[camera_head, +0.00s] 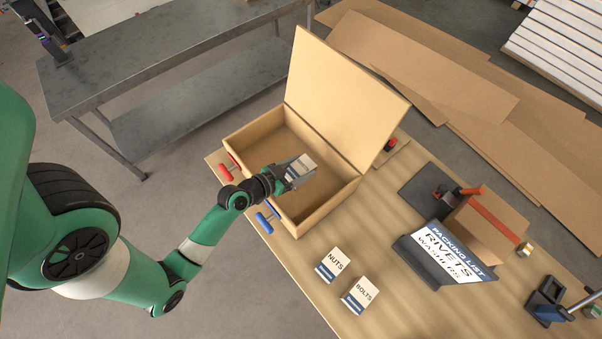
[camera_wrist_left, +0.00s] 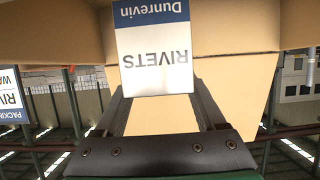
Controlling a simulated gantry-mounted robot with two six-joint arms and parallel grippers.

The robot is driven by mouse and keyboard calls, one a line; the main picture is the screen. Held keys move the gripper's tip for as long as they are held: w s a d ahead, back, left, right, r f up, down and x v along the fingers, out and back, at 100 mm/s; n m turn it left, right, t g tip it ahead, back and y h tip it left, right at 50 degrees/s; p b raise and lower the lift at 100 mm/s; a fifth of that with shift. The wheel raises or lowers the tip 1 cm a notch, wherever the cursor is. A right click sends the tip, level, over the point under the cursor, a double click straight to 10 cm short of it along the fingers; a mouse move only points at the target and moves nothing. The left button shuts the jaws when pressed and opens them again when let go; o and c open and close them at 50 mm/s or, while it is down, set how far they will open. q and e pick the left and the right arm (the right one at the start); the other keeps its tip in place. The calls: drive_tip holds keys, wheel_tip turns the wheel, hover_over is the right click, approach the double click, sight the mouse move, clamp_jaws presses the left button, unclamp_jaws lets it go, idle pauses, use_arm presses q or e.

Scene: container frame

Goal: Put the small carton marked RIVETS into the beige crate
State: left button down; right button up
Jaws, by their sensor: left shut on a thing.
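The small RIVETS carton (camera_wrist_left: 153,55), white with a blue band reading Dunrevin, is held between the fingers of my left gripper (camera_head: 293,175). In the head view the carton (camera_head: 301,165) is over the open beige crate (camera_head: 316,219), near its middle. I cannot tell whether it touches the crate floor. The crate's lid (camera_head: 345,95) stands raised at the back right. My right gripper is not in view.
Cartons marked NUTS (camera_head: 333,264) and BOLTS (camera_head: 360,295) stand on the wooden table in front of the crate. A packing list sign (camera_head: 444,256) naming rivets and washers stands to the right, before a brown cardboard box (camera_head: 487,229). Red (camera_head: 228,172) and blue (camera_head: 264,224) handles flank the crate.

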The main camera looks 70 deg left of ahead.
sight(301, 171)
use_arm(q)
drive_tip(key=shift+w+a+f, duration=0.2)
drive_tip(key=shift+a+f, duration=0.15)
drive_tip(key=shift+f, duration=0.1)
drive_tip(key=shift+w+a+f+b, duration=0.15)
drive_tip(key=shift+f+b, duration=0.7)
drive_tip(key=shift+f, duration=0.9)
drive_tip(key=shift+a, duration=0.1)
drive_tip(key=shift+f+b, duration=0.6)
drive_tip(key=shift+b, duration=0.1)
drive_tip(key=shift+f, duration=0.1)
unclamp_jaws()
drive_tip(key=shift+f, duration=0.2)
wheel_tip(301, 171, up, 2)
drive_tip(key=shift+r+p, duration=0.1)
drive_tip(key=shift+p, duration=0.95)
drive_tip(key=b+v, duration=0.2)
drive_tip(key=v, duration=1)
